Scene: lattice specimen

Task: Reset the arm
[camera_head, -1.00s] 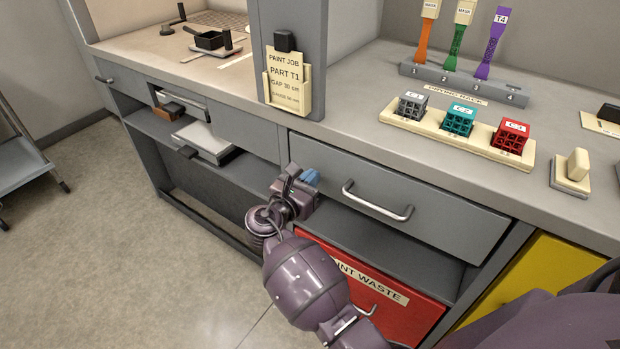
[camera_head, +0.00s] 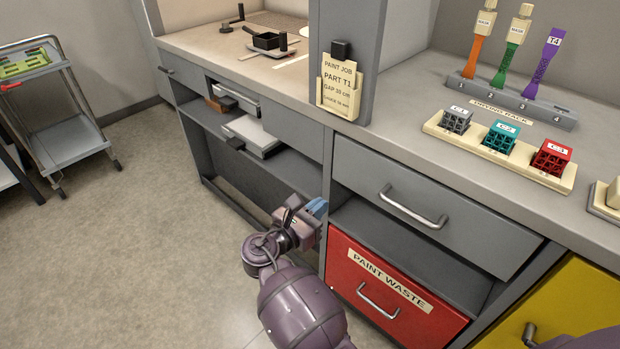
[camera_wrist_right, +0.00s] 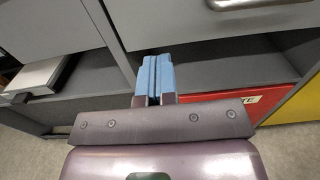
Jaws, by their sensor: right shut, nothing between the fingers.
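My right gripper (camera_head: 316,207) hangs in front of the workbench, beside the open shelf and the top left corner of the red paint waste bin. Its blue fingers are together with nothing between them. In the right wrist view the blue fingers (camera_wrist_right: 152,78) point toward the open shelf below the grey drawer. My right arm reaches up from the bottom of the head view. My left gripper does not show.
The red paint waste bin (camera_head: 352,298) and a grey drawer (camera_head: 440,200) are close by. The counter holds lattice cubes on a cream tray (camera_head: 438,129) and a drying rack (camera_head: 520,105). A trolley (camera_head: 75,140) stands at left. The floor between is clear.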

